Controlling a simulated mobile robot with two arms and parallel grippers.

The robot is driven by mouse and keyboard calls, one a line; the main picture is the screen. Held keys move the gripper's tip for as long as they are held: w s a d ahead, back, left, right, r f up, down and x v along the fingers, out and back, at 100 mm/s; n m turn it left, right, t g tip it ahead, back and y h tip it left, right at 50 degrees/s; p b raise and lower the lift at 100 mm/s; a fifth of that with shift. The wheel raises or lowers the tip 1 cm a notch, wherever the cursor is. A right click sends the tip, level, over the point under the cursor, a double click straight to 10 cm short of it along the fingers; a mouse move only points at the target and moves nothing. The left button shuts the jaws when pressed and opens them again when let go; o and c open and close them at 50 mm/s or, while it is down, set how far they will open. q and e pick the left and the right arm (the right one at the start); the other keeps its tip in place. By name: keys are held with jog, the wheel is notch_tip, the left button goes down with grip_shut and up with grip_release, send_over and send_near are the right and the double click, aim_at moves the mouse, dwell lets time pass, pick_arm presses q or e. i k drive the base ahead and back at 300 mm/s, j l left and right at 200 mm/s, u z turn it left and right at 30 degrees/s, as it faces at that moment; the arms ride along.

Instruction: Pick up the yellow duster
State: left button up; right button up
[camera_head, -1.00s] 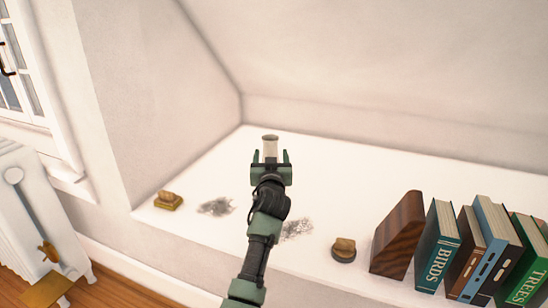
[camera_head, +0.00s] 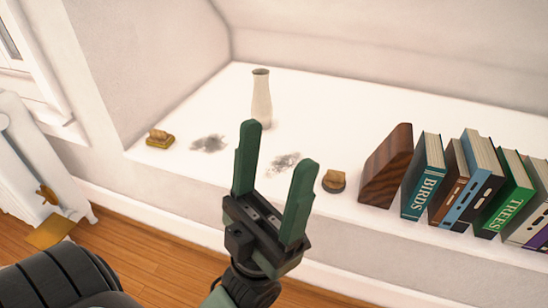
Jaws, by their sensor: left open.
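A small block with a yellow base and a brown top, which looks like the yellow duster (camera_head: 160,139), sits on the left part of the white ledge (camera_head: 330,120). A similar block with a dark base (camera_head: 334,181) sits farther right, near the front edge. My left gripper (camera_head: 279,144) is open and empty, its green fingers pointing up in the picture. It shows in front of the ledge, between the two blocks and well to the right of the yellow one. My right gripper is not in view.
A pale vase (camera_head: 261,98) stands behind my left gripper. Grey dust patches lie at left (camera_head: 209,143) and centre (camera_head: 284,162). A wooden bookend (camera_head: 388,167) and several books (camera_head: 475,182) fill the right. A white radiator (camera_head: 35,165) stands at the left.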

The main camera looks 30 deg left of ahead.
aim_at(160, 139)
jog(key=u, duration=1.85)
